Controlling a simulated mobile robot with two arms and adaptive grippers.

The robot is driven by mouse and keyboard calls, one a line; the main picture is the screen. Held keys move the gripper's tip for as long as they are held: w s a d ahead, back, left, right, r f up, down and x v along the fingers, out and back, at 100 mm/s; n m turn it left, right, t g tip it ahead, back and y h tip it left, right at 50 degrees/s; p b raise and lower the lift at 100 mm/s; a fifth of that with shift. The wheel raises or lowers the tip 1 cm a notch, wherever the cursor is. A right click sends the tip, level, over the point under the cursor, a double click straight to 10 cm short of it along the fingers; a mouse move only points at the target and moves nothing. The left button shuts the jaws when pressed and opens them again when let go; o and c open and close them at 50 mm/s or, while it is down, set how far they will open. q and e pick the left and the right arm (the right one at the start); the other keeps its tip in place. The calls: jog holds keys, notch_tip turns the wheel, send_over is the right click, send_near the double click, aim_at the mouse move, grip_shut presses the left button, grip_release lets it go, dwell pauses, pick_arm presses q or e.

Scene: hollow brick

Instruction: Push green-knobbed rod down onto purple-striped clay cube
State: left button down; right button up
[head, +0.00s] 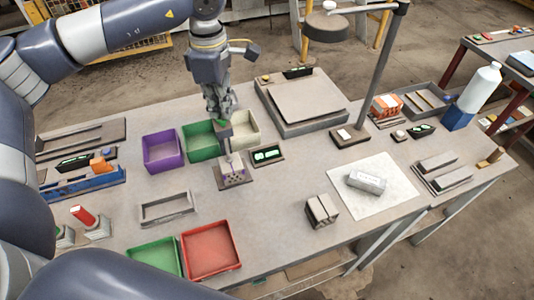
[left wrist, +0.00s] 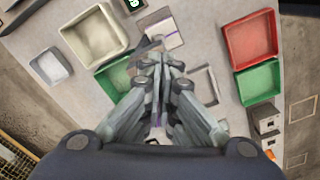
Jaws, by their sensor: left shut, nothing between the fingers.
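My left gripper (head: 222,110) points down over the middle of the table, shut and empty. Its fingertips are closed together in the left wrist view (left wrist: 161,64). A small green knob (head: 222,122) shows just at or below the fingertips; I cannot tell whether they touch it. Below it, a grey rod (head: 228,147) runs down toward a pale cube (head: 236,169) with purple marks on a grey base plate (head: 234,182). The cube's pale top also shows in the left wrist view (left wrist: 170,36), partly behind a grey piece. Contact between rod and cube is unclear. My right gripper is not visible.
Purple (head: 162,155), green (head: 197,142) and cream (head: 246,131) bins stand close behind and left of the cube. A display (head: 267,154) sits to its right. Red (head: 208,251) and green (head: 153,259) trays are at the front. A tall stand (head: 378,66) rises behind right.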

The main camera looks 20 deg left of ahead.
pick_arm(q)
jog(key=shift+r+p, duration=2)
jog(key=shift+r, duration=1.5)
jog(key=shift+f, duration=0.1)
